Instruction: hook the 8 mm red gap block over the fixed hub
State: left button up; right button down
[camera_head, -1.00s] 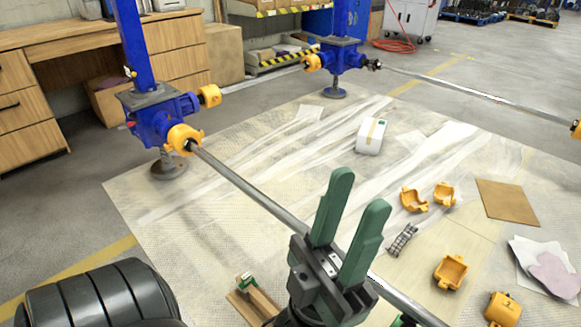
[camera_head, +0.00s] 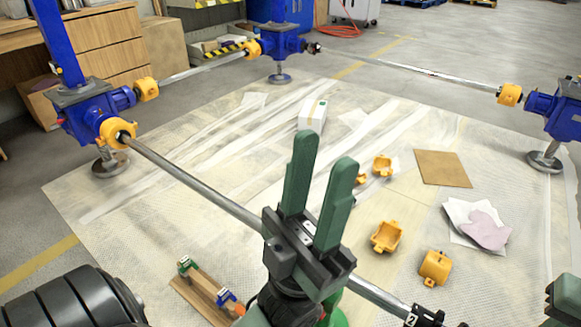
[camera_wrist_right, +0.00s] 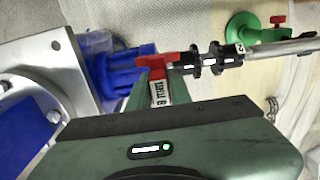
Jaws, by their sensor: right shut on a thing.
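The red gap block (camera_wrist_right: 157,66), with a white label on its stem, is held in the green fingers of my right gripper (camera_wrist_right: 155,92) in the right wrist view. Its wide red end lies close beside the black coupling hubs (camera_wrist_right: 208,60) on the shaft; I cannot tell whether it touches them. The hubs also show at the bottom of the head view (camera_head: 428,316). My right gripper's green part (camera_head: 564,298) is cut off at the head view's right edge. My left gripper (camera_head: 321,165) points up, its green fingers apart and empty, in front of the long shaft (camera_head: 195,183).
A wooden rack (camera_head: 203,297) with green and blue blocks lies lower left. A green stand with a red knob (camera_wrist_right: 252,30) is near the shaft. Blue screw jacks (camera_head: 88,115) stand around the mat. Orange covers (camera_head: 387,236) and papers (camera_head: 470,222) lie on it.

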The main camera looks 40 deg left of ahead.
jog(key=shift+w+a+r+n, duration=0.1)
jog(key=shift+w+a+n, duration=0.3)
jog(key=shift+n, duration=0.6)
jog(key=w+a+r+n, duration=0.1)
jog(key=w+a+n, duration=0.2)
jog(key=a+n, duration=0.4)
jog(key=n, duration=0.9)
jog(key=shift+w+r, duration=0.15)
jog(key=shift+r, duration=0.25)
notch_tip(320, 180, down, 6)
jog(key=shift+f, duration=0.25)
jog(key=shift+f, duration=0.2)
jog(key=shift+f, duration=1.3)
jog(key=shift+f, duration=0.3)
